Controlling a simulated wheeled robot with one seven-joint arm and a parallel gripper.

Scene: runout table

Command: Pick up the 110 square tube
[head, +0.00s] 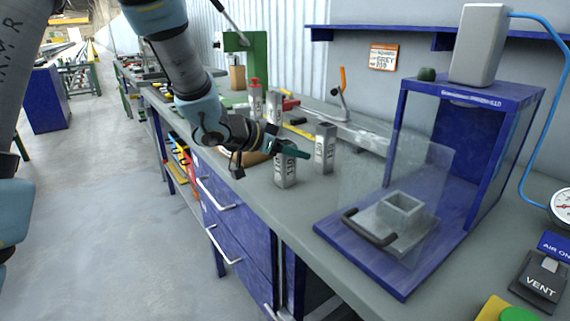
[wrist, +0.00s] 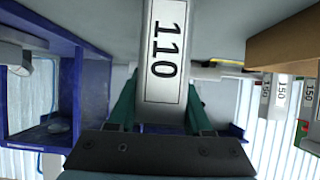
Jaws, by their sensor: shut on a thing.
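The grey square tube marked 110 (wrist: 165,70) is between my gripper's two green fingers in the wrist view, its number turned sideways. In the head view the same tube (head: 285,171) stands upright at the bench's front side, and my gripper (head: 289,149) is shut on its upper part. I cannot tell whether its foot touches the bench. Another grey square tube (head: 325,149) stands just right of it, apart. Two more tubes (head: 255,100) (head: 273,106) stand further back. Tubes marked 150 (wrist: 281,92) show at the right of the wrist view.
A blue press frame (head: 480,92) with a clear guard and a grey fixture (head: 402,215) stands on the bench to the right. A brown block (wrist: 285,40) is at the wrist view's right. A clamp with an orange handle (head: 342,82) is behind. Grey bench top (head: 290,225) is clear in front.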

